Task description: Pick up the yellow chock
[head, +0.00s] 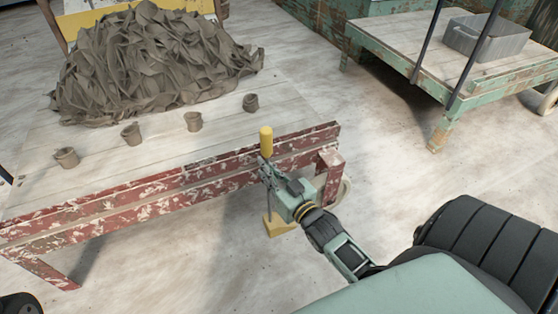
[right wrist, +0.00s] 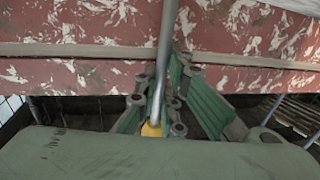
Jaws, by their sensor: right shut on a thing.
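The yellow chock (head: 278,226) is a yellow wedge low beside the red-framed cart, partly behind my right arm. A thin grey rod joins it to a yellow grip (head: 266,141) at the top. My right gripper (head: 265,169) is shut on the rod just below the yellow grip. In the right wrist view the grey rod (right wrist: 167,60) passes between the fingers (right wrist: 165,90), and a bit of yellow shows below them. I cannot tell whether the wedge touches the floor. My left gripper is not in view.
The cart (head: 180,185) has chipped red rails and a wheel (head: 342,192) near the chock. On its top lie a heap of clay trimmings (head: 150,60) and several small clay pots (head: 193,121). A green bench (head: 380,40) with a grey bin (head: 485,40) stands back right. Open floor lies between.

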